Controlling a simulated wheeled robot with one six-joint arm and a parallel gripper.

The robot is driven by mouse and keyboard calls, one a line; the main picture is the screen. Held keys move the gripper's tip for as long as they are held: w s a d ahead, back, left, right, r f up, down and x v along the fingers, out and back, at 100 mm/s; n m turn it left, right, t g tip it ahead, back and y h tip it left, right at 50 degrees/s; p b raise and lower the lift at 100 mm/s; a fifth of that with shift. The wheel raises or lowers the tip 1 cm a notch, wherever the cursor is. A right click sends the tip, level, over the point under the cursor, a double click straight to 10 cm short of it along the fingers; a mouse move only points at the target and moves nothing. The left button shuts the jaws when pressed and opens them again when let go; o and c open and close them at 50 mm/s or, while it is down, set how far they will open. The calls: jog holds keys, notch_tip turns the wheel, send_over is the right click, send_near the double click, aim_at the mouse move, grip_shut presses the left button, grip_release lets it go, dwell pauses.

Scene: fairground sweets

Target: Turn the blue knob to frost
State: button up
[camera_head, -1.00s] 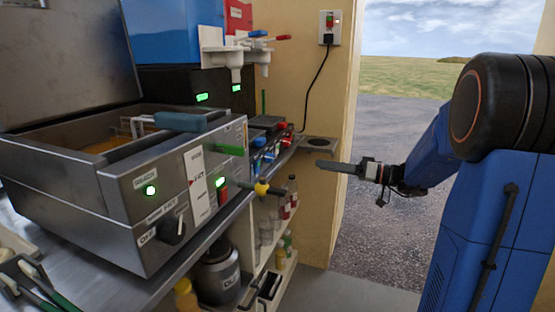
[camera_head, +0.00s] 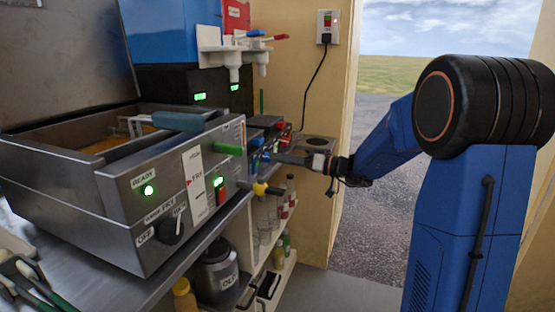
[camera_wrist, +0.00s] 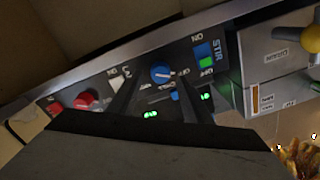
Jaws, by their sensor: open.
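The blue knob (camera_wrist: 161,74) is on a dark control panel (camera_wrist: 142,70) in the wrist view, with a pale pointer mark on its face. My gripper (camera_wrist: 158,86) is open, its two dark fingers on either side of the knob in that picture. I cannot tell whether they touch it. In the head view my gripper (camera_head: 277,157) reaches left to the small machine's front, and the knob cannot be clearly made out there. I cannot read a frost label.
A red knob (camera_wrist: 86,98) and a blue-green STIR switch (camera_wrist: 204,52) are on the same panel. In the head view, the fryer (camera_head: 120,190) stands nearer, with a green handle (camera_head: 229,149) and a yellow-tipped lever (camera_head: 262,188) jutting out. Shelves of bottles are below.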

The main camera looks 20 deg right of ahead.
jog(key=shift+x, duration=0.9)
jog(key=c, duration=1)
jog(key=shift+c, duration=0.2)
jog(key=shift+m, duration=0.3)
jog(key=shift+f+m, duration=0.15)
jog(key=shift+m, duration=5.7)
jog(key=shift+f+m, duration=0.15)
jog(key=shift+m, duration=5.7)
